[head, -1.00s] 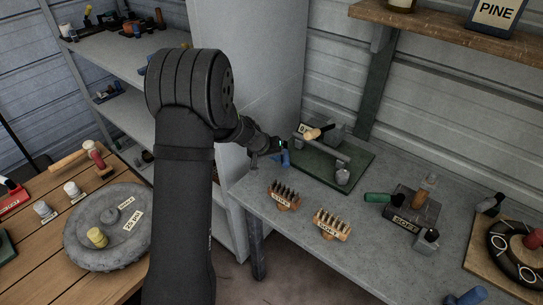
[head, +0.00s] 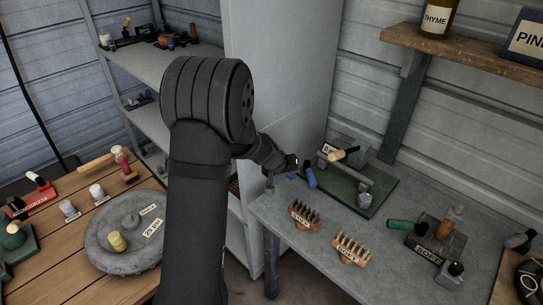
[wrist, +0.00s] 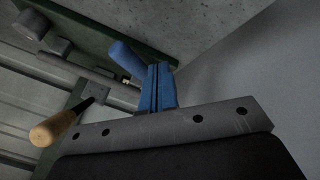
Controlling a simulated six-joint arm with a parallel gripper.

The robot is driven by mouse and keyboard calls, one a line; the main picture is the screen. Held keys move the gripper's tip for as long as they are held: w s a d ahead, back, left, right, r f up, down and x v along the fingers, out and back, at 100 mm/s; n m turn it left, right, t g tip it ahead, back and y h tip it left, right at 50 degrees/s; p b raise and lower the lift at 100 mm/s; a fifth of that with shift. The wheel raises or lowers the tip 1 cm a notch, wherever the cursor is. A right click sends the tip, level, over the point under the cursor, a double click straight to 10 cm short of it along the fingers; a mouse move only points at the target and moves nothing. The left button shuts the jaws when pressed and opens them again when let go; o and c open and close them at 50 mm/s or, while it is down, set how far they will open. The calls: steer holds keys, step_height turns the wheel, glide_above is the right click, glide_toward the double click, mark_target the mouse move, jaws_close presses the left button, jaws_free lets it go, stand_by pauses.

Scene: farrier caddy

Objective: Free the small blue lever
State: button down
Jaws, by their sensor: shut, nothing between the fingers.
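The small blue lever (head: 311,177) stands at the left edge of a dark green base plate (head: 349,196) on the grey bench. Its rounded blue handle also shows in the wrist view (wrist: 125,55), with a small pale piece near its lower end. My gripper (head: 291,176) is just left of the lever in the head view. In the wrist view its blue fingers (wrist: 158,88) are together and empty, in front of the lever's lower end and hiding part of it. I cannot tell whether they touch the lever.
A wooden-handled tool (head: 345,154) sticks out over the plate, close to my gripper; it is at left in the wrist view (wrist: 52,130). A grey cylinder (head: 365,200) stands on the plate. A tall grey cabinet (head: 275,80) stands behind my arm.

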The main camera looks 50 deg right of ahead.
steer(key=s+v, duration=0.1)
steer(key=v, duration=1.7)
steer(key=a+r+n+t, duration=0.1)
steer(key=a+r, duration=0.3)
steer(key=a, duration=0.7)
steer(key=s+a+f+n+t+y, duration=0.1)
steer(key=s+a, duration=0.2)
steer(key=a, duration=0.6)
steer(key=s+a+f+n+t+y, duration=0.1)
steer(key=s+a, duration=0.3)
steer(key=a, duration=0.5)
steer(key=s+a+f+n+t+y, duration=0.2)
steer(key=s+a, duration=0.2)
steer(key=a, duration=0.5)
steer(key=shift+s+a+f+t+y, duration=0.25)
steer(key=shift+a+f+t+y, duration=0.05)
steer(key=shift+a+f, duration=0.05)
step_height(320, 180, up, 9)
steer(key=s, duration=0.2)
steer(key=shift+a, duration=0.4)
stand_by(1.0)
